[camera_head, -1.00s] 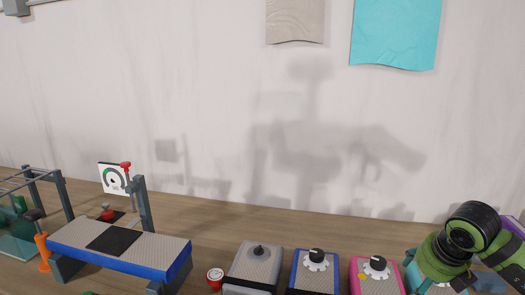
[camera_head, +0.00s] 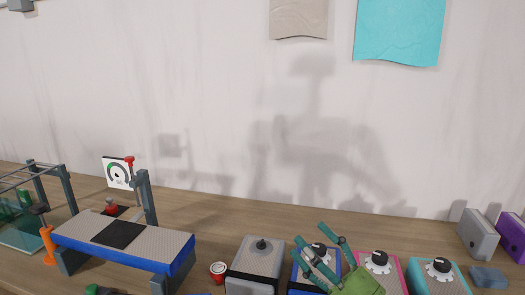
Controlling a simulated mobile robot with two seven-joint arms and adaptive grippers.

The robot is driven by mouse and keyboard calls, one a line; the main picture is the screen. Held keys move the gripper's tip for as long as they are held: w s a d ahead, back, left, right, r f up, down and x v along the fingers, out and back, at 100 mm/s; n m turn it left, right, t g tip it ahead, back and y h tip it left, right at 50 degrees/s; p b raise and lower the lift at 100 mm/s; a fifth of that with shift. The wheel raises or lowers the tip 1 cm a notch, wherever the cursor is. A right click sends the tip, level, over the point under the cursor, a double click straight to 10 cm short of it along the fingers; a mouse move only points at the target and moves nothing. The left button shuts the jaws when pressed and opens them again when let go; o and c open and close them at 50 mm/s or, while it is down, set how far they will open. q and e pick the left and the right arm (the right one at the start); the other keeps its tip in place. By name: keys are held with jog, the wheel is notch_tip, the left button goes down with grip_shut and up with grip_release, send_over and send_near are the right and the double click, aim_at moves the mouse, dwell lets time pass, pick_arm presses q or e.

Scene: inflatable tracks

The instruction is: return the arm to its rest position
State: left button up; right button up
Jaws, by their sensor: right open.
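My right gripper (camera_head: 318,250) shows at the bottom right of centre, with dark green fingers spread apart and nothing between them. It is in front of the blue-edged dial box (camera_head: 301,269) and hides part of it and its black knob. I cannot tell whether it touches the box. The green part of my right arm (camera_head: 358,285) shows behind the fingers at the lower edge. My left gripper is not in view.
A grey joystick box (camera_head: 252,268), a pink dial box (camera_head: 393,271) and a teal dial box (camera_head: 440,282) line the table's front. Bare wood lies behind the boxes.

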jog(key=w+d+f+m+t+h, duration=0.2)
jog(key=d+f+m+t+h, duration=0.35)
jog(key=m+h, duration=0.7)
jog(key=s+d+f+m+g+h, duration=0.2)
jog(key=s+d+f+m+g, duration=0.25)
jog(key=f, duration=0.35)
jog(key=s+d+f+m+g+h, duration=0.3)
jog(key=d+f+m+g, duration=0.15)
jog(key=f, duration=0.35)
jog(key=s+a+f+g+y, duration=0.3)
jog(key=s+f+g, duration=0.85)
jog(key=s, duration=0.55)
notch_tip(320, 180, down, 24)
jog(key=s, duration=0.3)
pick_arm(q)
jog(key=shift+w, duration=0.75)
pick_arm(e)
jog(key=s+d+f+g, duration=0.1)
jog(key=s+d+f, duration=0.1)
jog(key=s+f, duration=1.2)
jog(key=shift+s+d+f+h, duration=0.15)
jog(key=shift+s+f+h, duration=0.15)
jog(key=shift+s, duration=0.6)
